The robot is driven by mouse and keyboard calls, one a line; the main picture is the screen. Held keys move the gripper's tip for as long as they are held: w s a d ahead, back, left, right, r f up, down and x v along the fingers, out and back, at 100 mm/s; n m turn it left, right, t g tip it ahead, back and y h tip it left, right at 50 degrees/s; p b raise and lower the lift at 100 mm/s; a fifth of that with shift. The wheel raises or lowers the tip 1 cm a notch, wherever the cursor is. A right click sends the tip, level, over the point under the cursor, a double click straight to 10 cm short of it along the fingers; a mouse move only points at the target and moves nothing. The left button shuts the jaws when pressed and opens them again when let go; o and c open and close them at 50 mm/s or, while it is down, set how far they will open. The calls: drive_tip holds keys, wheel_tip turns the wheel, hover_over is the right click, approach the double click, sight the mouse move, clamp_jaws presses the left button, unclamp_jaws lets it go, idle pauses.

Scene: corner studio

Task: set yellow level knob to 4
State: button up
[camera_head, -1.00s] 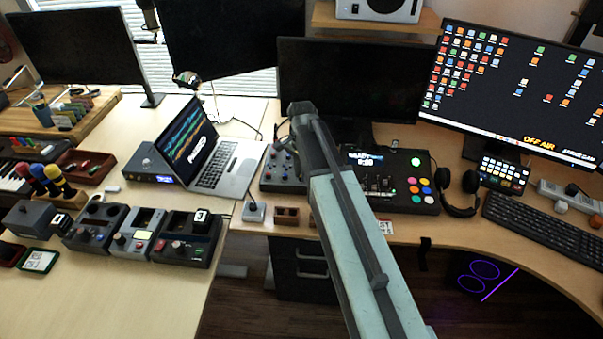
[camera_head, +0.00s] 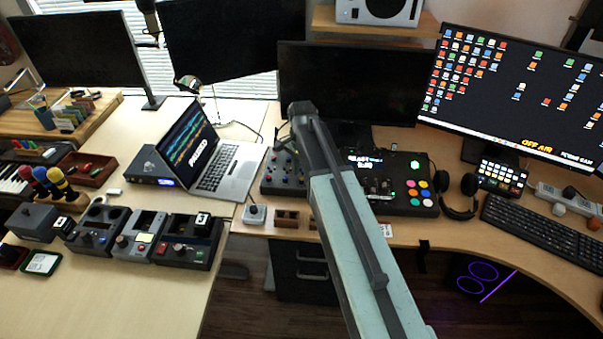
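My gripper (camera_head: 303,112) is at the far end of my arm, in front of the dark middle monitor. Its fingers point away, so I cannot tell whether it is open or shut. A dark knob box (camera_head: 283,172) with small red and blue knobs stands on the desk just left of my arm, partly hidden by it. A dark control panel (camera_head: 405,190) with coloured buttons and sliders is to the right, also partly hidden by my arm. I cannot make out a yellow level knob at this size.
A laptop (camera_head: 218,170) stands left of the knob box. Several dark device boxes (camera_head: 188,253) line the left table. Headphones (camera_head: 458,194) and a keyboard (camera_head: 545,229) are on the right. A small joystick box (camera_head: 254,214) and a wooden holder (camera_head: 287,219) sit at the desk's front edge.

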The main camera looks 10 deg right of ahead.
sight(302, 179)
wheel_tip(302, 179, up, 7)
drive_tip(key=p, duration=0.5)
drive_tip(key=shift+f, duration=0.3)
drive_tip(key=s+n, duration=1.1)
drive_tip(key=s, duration=0.3)
drive_tip(key=shift+s+a+n, duration=0.15)
drive_tip(key=shift+s+n, duration=0.15)
drive_tip(key=shift+s, duration=0.1)
